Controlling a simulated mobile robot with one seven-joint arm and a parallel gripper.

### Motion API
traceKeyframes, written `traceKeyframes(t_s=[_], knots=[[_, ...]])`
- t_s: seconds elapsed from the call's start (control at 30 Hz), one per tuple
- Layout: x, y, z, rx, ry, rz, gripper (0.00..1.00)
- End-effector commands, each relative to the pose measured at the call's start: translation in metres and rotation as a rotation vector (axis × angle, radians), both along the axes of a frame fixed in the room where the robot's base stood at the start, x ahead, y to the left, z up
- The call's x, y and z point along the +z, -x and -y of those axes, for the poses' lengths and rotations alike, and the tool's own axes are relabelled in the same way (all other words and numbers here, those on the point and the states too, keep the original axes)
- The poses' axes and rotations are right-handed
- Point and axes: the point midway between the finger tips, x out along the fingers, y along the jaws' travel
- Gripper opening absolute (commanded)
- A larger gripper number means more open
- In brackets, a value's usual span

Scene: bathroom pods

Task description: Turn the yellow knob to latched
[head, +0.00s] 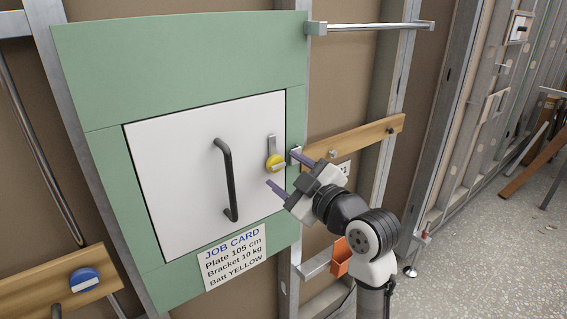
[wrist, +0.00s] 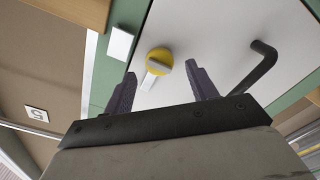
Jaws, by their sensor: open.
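A black bar handle (head: 227,180) stands out from the panel left of the knob. A job card (head: 234,258) hangs below. A wooden rail (head: 370,135) lies right, and a blue knob (head: 84,279) at lower left.

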Motion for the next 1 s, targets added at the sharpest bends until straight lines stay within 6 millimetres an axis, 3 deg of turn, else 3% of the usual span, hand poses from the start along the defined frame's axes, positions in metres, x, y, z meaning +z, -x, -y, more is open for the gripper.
traceKeyframes(t_s=[0.2,0.5,0.83,1.0], knots=[[0.000,-0.014,-0.010,0.000,0.000,0.000,0.57],[0.000,-0.015,-0.011,-0.001,0.000,0.000,0.56],[0.000,-0.015,-0.011,-0.001,0.000,0.001,0.13],[0.000,-0.015,-0.011,-0.001,-0.006,-0.004,0.13]])
